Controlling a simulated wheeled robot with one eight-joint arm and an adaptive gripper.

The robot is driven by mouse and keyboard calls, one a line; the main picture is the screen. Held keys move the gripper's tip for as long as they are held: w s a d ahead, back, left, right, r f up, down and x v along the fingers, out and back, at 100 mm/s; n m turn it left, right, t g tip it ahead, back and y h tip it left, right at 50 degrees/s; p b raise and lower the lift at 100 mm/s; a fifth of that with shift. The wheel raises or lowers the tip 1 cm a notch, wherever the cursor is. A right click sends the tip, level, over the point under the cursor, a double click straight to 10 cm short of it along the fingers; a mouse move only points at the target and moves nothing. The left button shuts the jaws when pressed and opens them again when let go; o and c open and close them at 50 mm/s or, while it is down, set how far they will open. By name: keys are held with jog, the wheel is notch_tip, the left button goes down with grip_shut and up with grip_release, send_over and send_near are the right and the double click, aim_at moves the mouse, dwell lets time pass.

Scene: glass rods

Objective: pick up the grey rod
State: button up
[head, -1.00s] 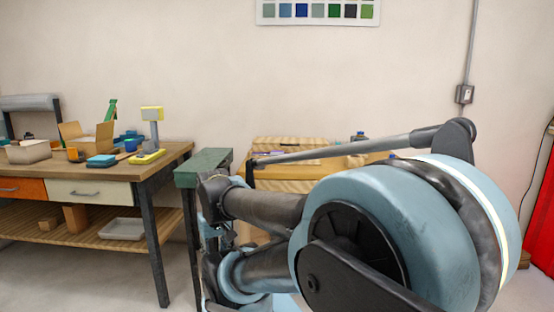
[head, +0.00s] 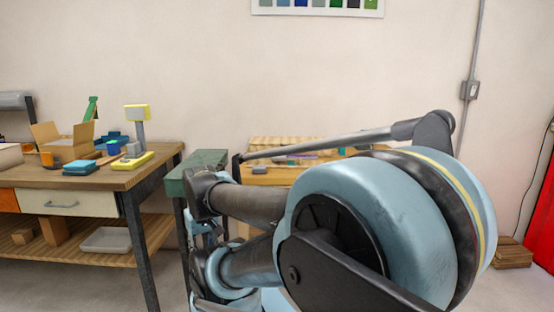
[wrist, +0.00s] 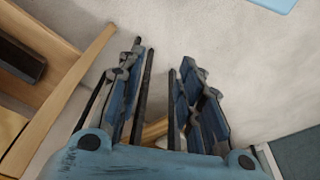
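My gripper (wrist: 163,58) is open in the wrist view, its two blue and black fingers apart with a clear gap. No rod shows between the fingers. A pale floor or wall lies beyond them, and a bit of wood (wrist: 155,130) shows low between the finger bases. I cannot pick out the grey rod in either view. In the head view my arm covers much of the middle and right, and my fingertips are not clear there.
A workbench (head: 150,178) at left carries an open cardboard box (head: 70,145) and small coloured items. A green-topped stand (head: 207,158) and a wooden surface (head: 262,176) lie behind my arm. In the wrist view a dark block (wrist: 20,60) sits in wooden framing at left.

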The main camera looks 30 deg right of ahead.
jog(key=shift+w, duration=0.25)
jog(key=shift+o, duration=1.6)
jog(key=shift+w+d+r, duration=0.1)
jog(key=shift+d+r, duration=0.05)
jog(key=shift+r, duration=0.4)
jog(key=shift+w+d+r, duration=0.1)
jog(key=shift+r, duration=0.45)
jog(key=w+d+r+n+t, duration=0.2)
jog(key=w+d+r+n, duration=0.4)
jog(key=w+d+r, duration=1)
jog(key=w+d+r+n+h, duration=0.25)
jog(key=d+r, duration=0.35)
jog(key=d, duration=0.7)
jog(key=w+d+r+n+h, duration=0.1)
jog(key=w+d+r+n, duration=0.35)
jog(key=d, duration=0.85)
jog(key=shift+m+t+y, duration=0.25)
jog(key=shift+m+t, duration=0.15)
jog(key=shift+m, duration=0.3)
jog(key=x, duration=1)
jog(key=d+x, duration=0.1)
jog(key=x, duration=0.4)
jog(key=shift+s, duration=0.1)
